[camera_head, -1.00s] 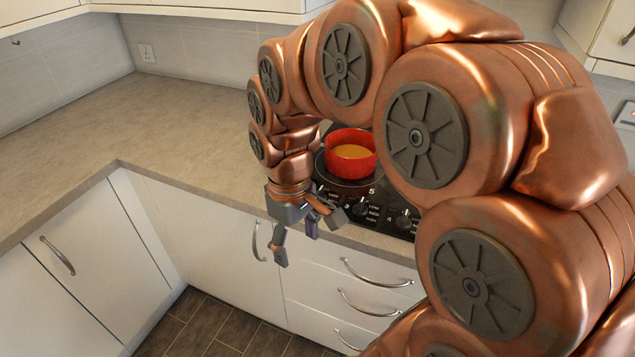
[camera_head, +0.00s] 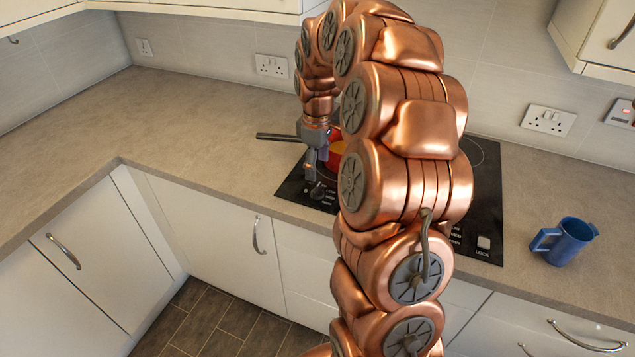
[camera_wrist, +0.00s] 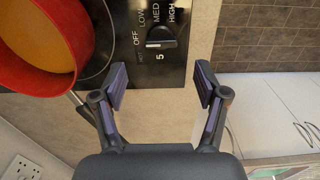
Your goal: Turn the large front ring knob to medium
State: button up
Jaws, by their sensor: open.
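A black knob (camera_wrist: 160,40) marked 5 shows in the wrist view, with OFF, LOW, MED and HIGH around it. Its bar lies crosswise, with its left end near OFF. I cannot tell from the markings which ring it serves. In the head view a knob (camera_head: 317,190) sits at the front left of the black hob (camera_head: 487,205), just below my gripper (camera_head: 313,165). In the wrist view my gripper (camera_wrist: 160,83) is open and empty. Its fingers are spread to either side, with the knob ahead of the gap and apart from them.
A red pan (camera_wrist: 82,75) with orange contents is close to the left finger in the wrist view. In the head view it is mostly hidden behind my arm, and its dark handle (camera_head: 277,137) points left. A blue mug (camera_head: 568,242) stands right of the hob. The left worktop (camera_head: 190,125) is clear.

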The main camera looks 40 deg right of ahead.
aim_at(317, 187)
jog(key=shift+f+p, duration=1.2)
jog(key=shift+f, duration=2.4)
jog(key=c, duration=1.2)
